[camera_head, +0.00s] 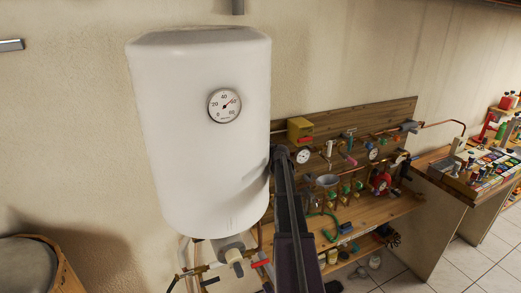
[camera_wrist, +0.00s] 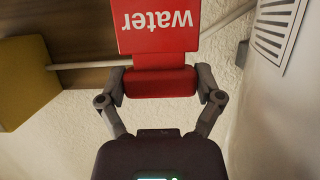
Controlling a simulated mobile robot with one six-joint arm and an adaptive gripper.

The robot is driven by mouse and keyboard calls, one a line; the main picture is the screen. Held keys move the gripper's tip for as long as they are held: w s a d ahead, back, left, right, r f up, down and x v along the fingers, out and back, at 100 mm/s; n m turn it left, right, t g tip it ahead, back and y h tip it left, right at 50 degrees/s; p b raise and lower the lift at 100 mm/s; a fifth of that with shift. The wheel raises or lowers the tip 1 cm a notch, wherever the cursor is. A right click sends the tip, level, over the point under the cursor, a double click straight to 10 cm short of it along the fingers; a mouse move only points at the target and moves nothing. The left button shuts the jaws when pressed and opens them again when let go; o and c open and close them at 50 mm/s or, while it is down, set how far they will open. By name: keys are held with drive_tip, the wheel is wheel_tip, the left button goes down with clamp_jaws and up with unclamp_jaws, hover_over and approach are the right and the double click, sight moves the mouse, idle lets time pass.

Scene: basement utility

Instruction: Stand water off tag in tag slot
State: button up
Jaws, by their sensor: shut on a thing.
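The red water off tag (camera_wrist: 158,30) is between the fingers of my gripper (camera_wrist: 160,84) in the wrist view. The white word "water" on it reads upside down there; its top is cut off by the frame edge, and no other word shows. My gripper is shut on the tag's thicker red lower part. In the head view my dark arm reaches up beside the tank, and I cannot make out the gripper or the tag. I cannot pick out the tag slot in either view.
A white tank (camera_head: 200,130) with a dial stands close left of my arm. Right of it, a wooden board (camera_head: 345,112) carries a yellow box (camera_head: 300,129), gauges and pipes above a cluttered bench.

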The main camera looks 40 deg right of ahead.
drive_tip(key=shift+f+b, duration=0.8)
drive_tip(key=shift+f, duration=0.35)
drive_tip(key=shift+f+b, duration=2.65)
idle(0.7)
drive_tip(key=o, duration=0.9)
drive_tip(key=shift+r, duration=0.1)
drive_tip(key=shift+c, duration=0.2)
drive_tip(key=shift+r, duration=0.2)
wheel_tip(320, 180, up, 10)
drive_tip(key=p, duration=1)
drive_tip(key=shift+f, duration=0.2)
idle(0.4)
